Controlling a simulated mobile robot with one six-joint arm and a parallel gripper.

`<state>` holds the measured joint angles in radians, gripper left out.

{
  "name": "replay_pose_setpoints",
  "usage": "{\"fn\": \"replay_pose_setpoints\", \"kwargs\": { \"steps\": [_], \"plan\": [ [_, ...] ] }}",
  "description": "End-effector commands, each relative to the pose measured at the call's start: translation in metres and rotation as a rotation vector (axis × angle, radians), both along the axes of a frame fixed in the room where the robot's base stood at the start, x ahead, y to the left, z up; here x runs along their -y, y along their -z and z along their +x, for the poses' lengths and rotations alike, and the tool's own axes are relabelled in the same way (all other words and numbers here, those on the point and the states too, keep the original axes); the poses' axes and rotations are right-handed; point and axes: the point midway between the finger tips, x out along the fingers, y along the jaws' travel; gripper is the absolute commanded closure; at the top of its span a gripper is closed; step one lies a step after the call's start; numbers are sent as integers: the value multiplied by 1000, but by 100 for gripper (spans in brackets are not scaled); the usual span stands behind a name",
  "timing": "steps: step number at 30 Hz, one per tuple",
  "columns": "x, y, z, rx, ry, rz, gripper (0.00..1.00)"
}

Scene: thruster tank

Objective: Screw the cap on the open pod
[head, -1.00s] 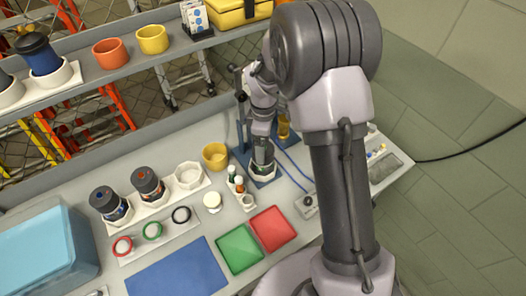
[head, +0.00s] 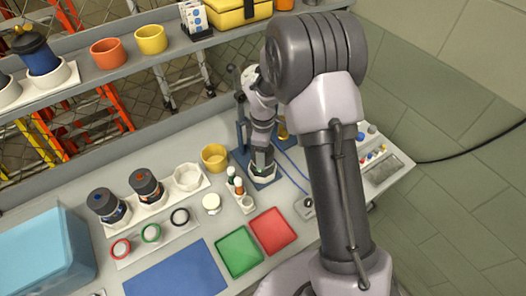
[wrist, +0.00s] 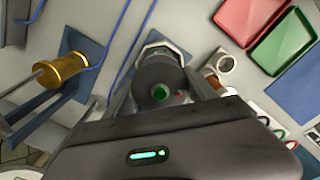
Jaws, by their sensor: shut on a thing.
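My gripper (head: 262,160) points down over a white holder (head: 264,178) on a blue plate, at the back right of the bench. In the wrist view, its fingers (wrist: 162,98) close from both sides on a dark round cap (wrist: 150,72) with a green dot. The cap sits over the white, many-sided holder (wrist: 160,47). The pod under the cap is hidden, so I cannot tell how far the cap is seated.
Two dark-topped pods, with a blue dot (head: 108,205) and an orange dot (head: 146,186), stand in a white rack to the left. A yellow cup (head: 214,157) and small bottles (head: 236,182) stand close by. Green (head: 239,251) and red (head: 273,231) trays lie in front.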

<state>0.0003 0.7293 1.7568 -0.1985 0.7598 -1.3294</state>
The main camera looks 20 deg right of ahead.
Motion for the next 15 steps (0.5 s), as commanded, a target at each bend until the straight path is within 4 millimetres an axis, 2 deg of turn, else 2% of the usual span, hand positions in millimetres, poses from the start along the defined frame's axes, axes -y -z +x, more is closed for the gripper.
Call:
{"fn": "replay_pose_setpoints", "kwargs": {
  "steps": [1,2,9,15],
  "plan": [
    [0,0,0,0,0,0,65],
    [0,0,0,0,0,0,71],
    [0,0,0,0,17,0,71],
    [0,2,1,2,260,1,71]
  ]
}}
